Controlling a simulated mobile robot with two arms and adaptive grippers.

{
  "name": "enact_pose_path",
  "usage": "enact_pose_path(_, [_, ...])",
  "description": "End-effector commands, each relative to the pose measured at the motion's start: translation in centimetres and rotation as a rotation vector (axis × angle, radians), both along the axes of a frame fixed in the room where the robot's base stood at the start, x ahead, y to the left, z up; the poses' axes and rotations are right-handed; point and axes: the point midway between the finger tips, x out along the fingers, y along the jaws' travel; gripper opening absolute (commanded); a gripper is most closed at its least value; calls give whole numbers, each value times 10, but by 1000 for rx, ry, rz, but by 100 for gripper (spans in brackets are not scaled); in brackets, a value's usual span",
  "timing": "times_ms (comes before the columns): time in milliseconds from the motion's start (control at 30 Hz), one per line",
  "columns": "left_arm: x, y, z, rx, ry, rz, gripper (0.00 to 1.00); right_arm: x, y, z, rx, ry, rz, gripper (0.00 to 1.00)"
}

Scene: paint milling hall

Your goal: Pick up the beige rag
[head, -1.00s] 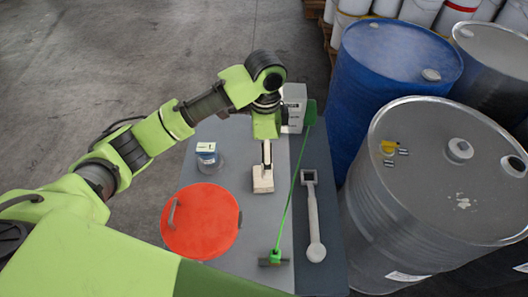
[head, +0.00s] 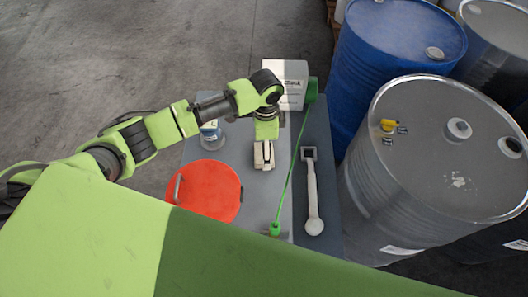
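The beige rag (head: 262,164) looks like a small folded block on the grey tabletop (head: 240,150), right of the red lid. My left gripper (head: 265,150) reaches in from the left and points down right at the rag. Its fingertips overlap the rag in the picture, and part of the rag is hidden by them. I cannot tell whether the fingers are open or closed on it, and no clear gap shows between rag and table. My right gripper is not in view.
The round red lid (head: 210,190) lies at left, with a glass jar (head: 213,139) behind it. A white box (head: 291,72) stands at the back. Blue (head: 395,45) and grey (head: 440,160) drums stand beside the table.

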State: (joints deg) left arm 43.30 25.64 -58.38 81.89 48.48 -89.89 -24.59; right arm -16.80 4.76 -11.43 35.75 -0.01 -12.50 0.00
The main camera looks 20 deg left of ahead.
Motion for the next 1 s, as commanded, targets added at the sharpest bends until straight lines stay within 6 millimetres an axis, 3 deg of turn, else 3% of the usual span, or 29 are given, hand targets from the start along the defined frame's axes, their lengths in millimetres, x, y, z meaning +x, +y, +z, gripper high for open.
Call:
enact_pose_path(133, [-1, 0, -18, -1, 2, -1, 82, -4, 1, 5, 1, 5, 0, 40])
enact_pose_path(400, [0, 0, -23, 0, 0, -1, 82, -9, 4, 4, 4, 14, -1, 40])
enact_pose_path(433, [0, 0, -23, 0, 0, -1, 79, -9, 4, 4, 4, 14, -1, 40])
enact_pose_path(567, [0, 0, -23, 0, 0, -1, 46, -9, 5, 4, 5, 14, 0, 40])
enact_pose_path(1000, [0, 0, -19, -1, 0, -1, 44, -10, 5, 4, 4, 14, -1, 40])
